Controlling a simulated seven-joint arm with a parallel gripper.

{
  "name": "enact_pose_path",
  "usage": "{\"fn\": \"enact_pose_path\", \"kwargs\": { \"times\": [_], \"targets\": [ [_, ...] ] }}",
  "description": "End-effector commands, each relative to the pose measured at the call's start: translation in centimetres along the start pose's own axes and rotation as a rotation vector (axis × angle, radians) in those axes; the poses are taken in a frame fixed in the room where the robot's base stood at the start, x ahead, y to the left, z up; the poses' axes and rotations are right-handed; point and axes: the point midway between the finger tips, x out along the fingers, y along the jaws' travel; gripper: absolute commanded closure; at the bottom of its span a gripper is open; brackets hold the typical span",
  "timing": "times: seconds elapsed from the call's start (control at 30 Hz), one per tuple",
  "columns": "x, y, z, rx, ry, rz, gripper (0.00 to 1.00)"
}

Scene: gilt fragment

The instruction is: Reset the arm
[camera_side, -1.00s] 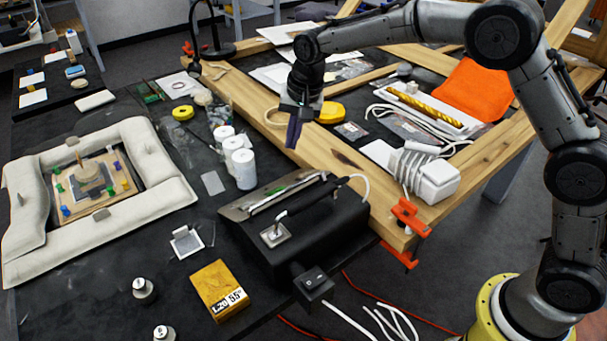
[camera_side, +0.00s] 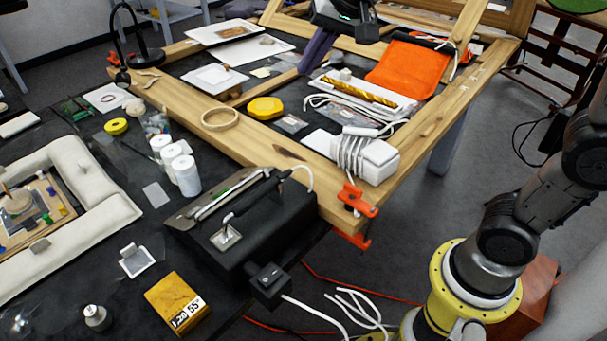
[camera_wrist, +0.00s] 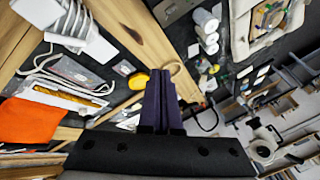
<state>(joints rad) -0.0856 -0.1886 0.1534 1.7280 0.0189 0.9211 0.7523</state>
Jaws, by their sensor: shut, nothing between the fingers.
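My gripper (camera_side: 307,68) shows near the top middle of the side view, raised above the wooden frame. Its purple fingers point down and hold nothing. In the wrist view the fingers (camera_wrist: 160,76) lie close together, shut and empty. The upper part of my arm is cut off by the top edge of the side view. The base and lower links show at the right.
A black device (camera_side: 240,225), an amber block (camera_side: 178,303) and white bottles (camera_side: 186,175) stand on the dark table. Padded cushions surround a small board (camera_side: 40,205).

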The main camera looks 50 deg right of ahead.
Motion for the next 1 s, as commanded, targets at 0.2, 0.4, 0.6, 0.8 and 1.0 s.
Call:
{"fn": "enact_pose_path", "kwargs": {
  "times": [0.2,0.4,0.6,0.8,1.0],
  "targets": [
    [-5.4,7.6,5.8,-0.165,0.065,-0.009,1.00],
    [-5.5,14.6,12.6,-0.390,0.073,0.022,1.00],
    [-2.9,18.4,16.7,-0.620,-0.013,0.070,1.00],
    [-3.0,18.2,16.6,-0.692,-0.013,0.068,1.00],
    [-3.0,18.2,16.6,-0.691,-0.012,0.068,1.00]
  ]
}}
